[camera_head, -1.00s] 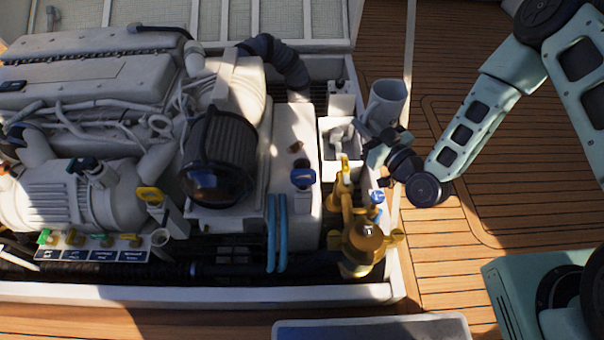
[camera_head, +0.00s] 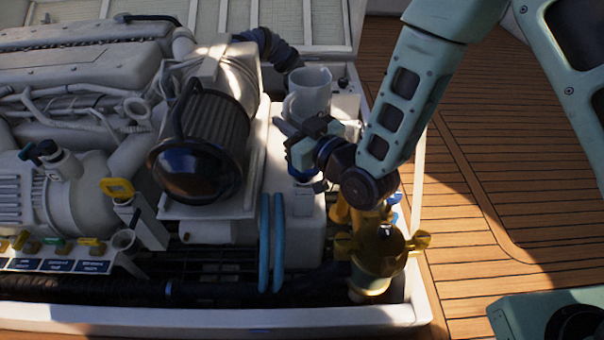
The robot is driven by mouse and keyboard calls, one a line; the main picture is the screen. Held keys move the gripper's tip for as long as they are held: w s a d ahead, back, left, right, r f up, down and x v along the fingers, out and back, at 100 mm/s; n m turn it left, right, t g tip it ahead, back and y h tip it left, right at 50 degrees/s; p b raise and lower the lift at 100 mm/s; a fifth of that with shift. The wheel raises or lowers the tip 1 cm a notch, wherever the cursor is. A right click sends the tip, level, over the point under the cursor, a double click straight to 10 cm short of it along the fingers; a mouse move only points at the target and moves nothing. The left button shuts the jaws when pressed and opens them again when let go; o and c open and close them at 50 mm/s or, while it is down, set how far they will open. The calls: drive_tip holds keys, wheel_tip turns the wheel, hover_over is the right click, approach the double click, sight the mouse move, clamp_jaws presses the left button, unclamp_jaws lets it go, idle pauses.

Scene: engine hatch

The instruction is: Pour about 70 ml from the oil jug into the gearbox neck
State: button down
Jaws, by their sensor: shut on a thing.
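The oil jug (camera_head: 309,90) is a pale grey, cup-shaped vessel with an open top. It is close to upright, above the rear of the white box right of the black ribbed filter. My gripper (camera_head: 301,132) is shut on the jug, on its near side; the fingers partly cover its lower part. The liquid inside cannot be seen.
The black ribbed filter (camera_head: 205,140) stands between the jug and the white neck. Blue hoses (camera_head: 272,240) and a brass strainer (camera_head: 378,262) are in front. A white hatch rim (camera_head: 230,320) borders the bay. Wooden deck (camera_head: 480,150) lies right.

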drive_tip(key=s+a+n+y+b, duration=0.1)
drive_tip(key=s+a+b, duration=0.4)
drive_tip(key=a+b, duration=0.2)
drive_tip(key=shift+s+a+g, duration=0.2)
drive_tip(key=shift+a+g, duration=0.2)
drive_tip(key=shift+a, duration=0.1)
drive_tip(key=shift+w+d+m, duration=0.1)
drive_tip(key=shift+m, duration=0.2)
drive_tip(key=w+d+r+m+g+p, duration=0.1)
drive_tip(key=w+d+r+m+p, duration=0.1)
drive_tip(key=w+m+p, duration=0.3)
drive_tip(key=shift+d+m+g+p, duration=0.3)
drive_tip(key=shift+d+m+p, duration=0.35)
drive_tip(key=shift+m+p, duration=0.95)
drive_tip(key=shift+w+d+r+m+g+h+p, duration=0.3)
drive_tip(key=shift+w+r+m+p, duration=0.25)
drive_tip(key=shift+p, duration=0.7)
